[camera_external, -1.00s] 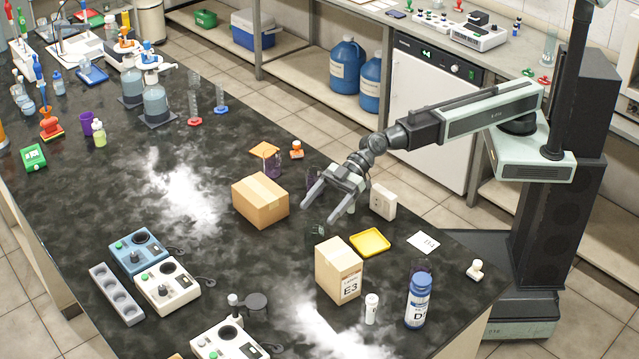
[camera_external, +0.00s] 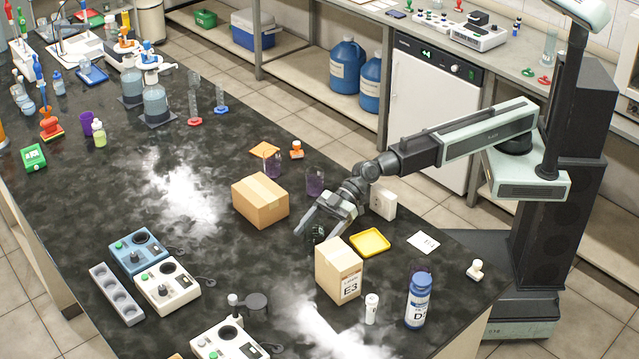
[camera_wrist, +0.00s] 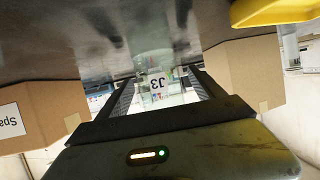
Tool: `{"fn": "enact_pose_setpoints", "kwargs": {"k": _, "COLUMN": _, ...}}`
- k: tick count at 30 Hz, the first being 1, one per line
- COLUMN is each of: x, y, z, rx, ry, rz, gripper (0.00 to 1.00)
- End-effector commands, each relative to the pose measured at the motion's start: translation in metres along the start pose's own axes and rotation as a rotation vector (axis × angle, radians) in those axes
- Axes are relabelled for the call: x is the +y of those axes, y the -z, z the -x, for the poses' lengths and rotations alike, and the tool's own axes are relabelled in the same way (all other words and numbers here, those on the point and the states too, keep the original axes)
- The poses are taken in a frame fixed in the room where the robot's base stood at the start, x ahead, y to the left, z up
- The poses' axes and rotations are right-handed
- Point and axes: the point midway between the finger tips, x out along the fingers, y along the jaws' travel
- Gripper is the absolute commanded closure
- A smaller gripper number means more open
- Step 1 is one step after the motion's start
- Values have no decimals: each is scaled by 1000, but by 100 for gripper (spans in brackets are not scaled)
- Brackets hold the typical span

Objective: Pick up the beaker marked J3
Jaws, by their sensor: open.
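The beaker marked J3 (camera_wrist: 158,84) is clear glass with a white label, upside down in the wrist view. It appears ahead of my gripper (camera_wrist: 161,92), between its two fingers. In the external view the beaker (camera_external: 318,232) is a small dark see-through shape on the black bench, partly hidden by the fingers. My gripper (camera_external: 315,236) is open and low over the bench, its fingers on either side of the beaker. I cannot tell whether either finger touches it.
A cardboard box marked E3 (camera_external: 338,270) stands close in front of my gripper. Another cardboard box (camera_external: 260,201) is to the left. A yellow tray (camera_external: 370,242) lies to the right. A purple-tinted beaker (camera_external: 315,181) and a white box (camera_external: 383,203) stand behind.

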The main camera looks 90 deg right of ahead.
Motion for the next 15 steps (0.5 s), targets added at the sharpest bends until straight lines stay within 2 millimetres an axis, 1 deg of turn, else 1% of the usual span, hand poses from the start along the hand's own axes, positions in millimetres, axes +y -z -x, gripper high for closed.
{"fn": "enact_pose_setpoints", "kwargs": {"k": 1, "x": 0, "y": 0, "z": -2, "rx": 0, "ry": 0, "rz": 0, "gripper": 22}}
{"fn": "enact_pose_setpoints", "kwargs": {"k": 5, "x": 0, "y": 1, "z": 0, "rx": 0, "ry": -1, "rz": 0, "gripper": 22}}
{"fn": "enact_pose_setpoints", "kwargs": {"k": 6, "x": 0, "y": 1, "z": 0, "rx": 0, "ry": -1, "rz": 0, "gripper": 28}}
{"fn": "enact_pose_setpoints", "kwargs": {"k": 8, "x": 0, "y": 1, "z": 0, "rx": 0, "ry": -1, "rz": 0, "gripper": 45}}
{"fn": "enact_pose_setpoints", "kwargs": {"k": 9, "x": 0, "y": 1, "z": 0, "rx": 0, "ry": -1, "rz": 0, "gripper": 56}}
{"fn": "enact_pose_setpoints", "kwargs": {"k": 11, "x": 0, "y": 1, "z": 0, "rx": 0, "ry": -1, "rz": 0, "gripper": 73}}
{"fn": "enact_pose_setpoints", "kwargs": {"k": 12, "x": 0, "y": 1, "z": 0, "rx": 0, "ry": -1, "rz": 0, "gripper": 84}}
{"fn": "enact_pose_setpoints", "kwargs": {"k": 13, "x": 0, "y": 1, "z": 0, "rx": 0, "ry": -1, "rz": 0, "gripper": 89}}
{"fn": "enact_pose_setpoints", "kwargs": {"k": 15, "x": 0, "y": 1, "z": 0, "rx": 0, "ry": -1, "rz": 0, "gripper": 89}}
